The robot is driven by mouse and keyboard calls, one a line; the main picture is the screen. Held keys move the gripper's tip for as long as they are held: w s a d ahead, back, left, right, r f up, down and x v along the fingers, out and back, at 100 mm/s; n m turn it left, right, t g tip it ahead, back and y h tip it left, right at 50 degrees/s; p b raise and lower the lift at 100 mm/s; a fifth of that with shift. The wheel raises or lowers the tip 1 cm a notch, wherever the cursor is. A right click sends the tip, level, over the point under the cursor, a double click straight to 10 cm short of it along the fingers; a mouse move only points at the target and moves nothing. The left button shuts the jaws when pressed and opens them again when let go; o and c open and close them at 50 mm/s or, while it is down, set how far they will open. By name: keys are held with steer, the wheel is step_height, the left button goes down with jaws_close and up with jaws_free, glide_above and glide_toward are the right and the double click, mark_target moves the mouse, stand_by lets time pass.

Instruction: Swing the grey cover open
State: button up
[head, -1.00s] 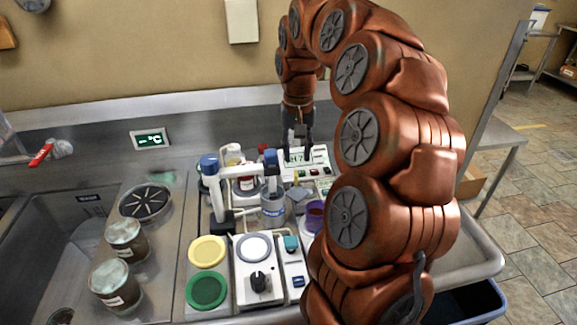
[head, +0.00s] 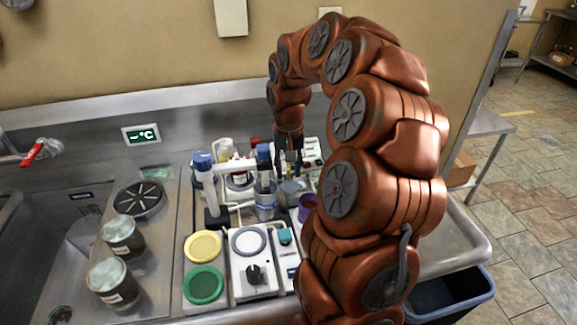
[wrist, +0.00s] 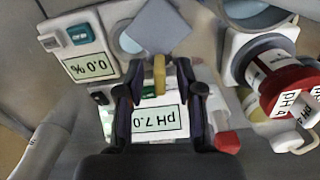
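The grey cover (wrist: 160,26) is a flat square plate at the top middle of the wrist view, set at an angle beside a pale round opening (wrist: 130,42). In the head view a small grey piece (head: 294,187) shows behind the bottle, partly blocked. My gripper (wrist: 158,78) points down among the instruments, its two dark fingers apart. A narrow yellow piece (wrist: 159,74) shows between the fingers, near the cover's lower edge. I cannot tell whether the fingers touch it.
A pH 7.0 meter (wrist: 158,119) lies under my gripper. A 0.0 % meter (wrist: 90,66) is at left, a red-capped bottle (wrist: 285,85) at right. A blue-capped bottle (head: 265,190) and purple cup (head: 307,204) crowd the front. Yellow (head: 202,246) and green (head: 204,284) discs lie nearer.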

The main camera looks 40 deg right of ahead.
jaws_close()
stand_by(0.7)
